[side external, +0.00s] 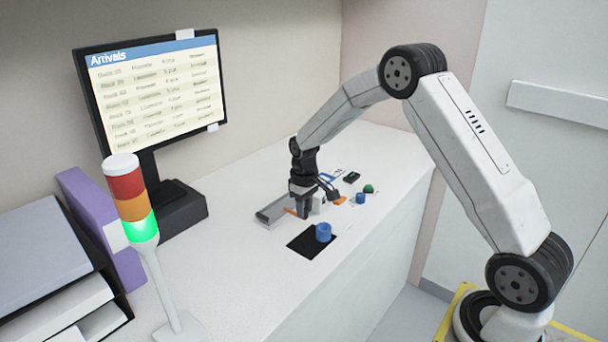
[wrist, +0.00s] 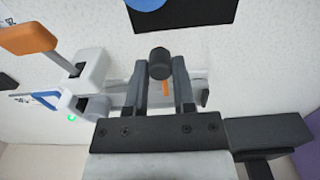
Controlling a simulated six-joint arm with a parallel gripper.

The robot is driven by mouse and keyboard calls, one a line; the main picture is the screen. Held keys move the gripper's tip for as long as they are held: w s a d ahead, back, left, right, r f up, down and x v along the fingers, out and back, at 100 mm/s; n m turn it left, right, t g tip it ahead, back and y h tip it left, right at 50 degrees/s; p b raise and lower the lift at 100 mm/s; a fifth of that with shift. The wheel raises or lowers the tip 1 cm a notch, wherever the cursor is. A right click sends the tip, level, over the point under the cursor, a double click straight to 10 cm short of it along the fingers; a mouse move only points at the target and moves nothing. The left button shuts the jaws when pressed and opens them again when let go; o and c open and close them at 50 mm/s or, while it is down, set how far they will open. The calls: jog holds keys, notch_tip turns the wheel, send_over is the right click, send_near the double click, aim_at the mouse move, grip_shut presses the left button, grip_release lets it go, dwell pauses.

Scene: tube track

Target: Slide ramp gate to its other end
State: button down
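My gripper (wrist: 160,72) points down over the white and grey track piece. Its two dark fingers stand on either side of a dark round knob (wrist: 160,56), which I take to be the ramp gate's handle. I cannot tell whether the fingers press on the knob or stand just clear of it. A thin orange strip (wrist: 166,88) shows between the fingers, and orange also shows beside my gripper in the side view (side external: 290,211). In the side view my gripper (side external: 304,214) hides the knob and part of the grey track (side external: 272,212).
An orange paddle (wrist: 28,37) and a white block (wrist: 88,70) sit to the left in the wrist view. A blue cylinder (side external: 323,232) stands on a black mat (side external: 300,243) in front. A green dome (side external: 369,188) and a small blue piece (side external: 361,198) lie to the right. A monitor (side external: 160,85) stands behind.

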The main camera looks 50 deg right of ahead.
aim_at(291, 211)
jog(key=shift+w, duration=2.3)
jog(key=c, duration=0.7)
grip_release()
jog(key=shift+r, duration=0.15)
jog(key=shift+r, duration=2.4)
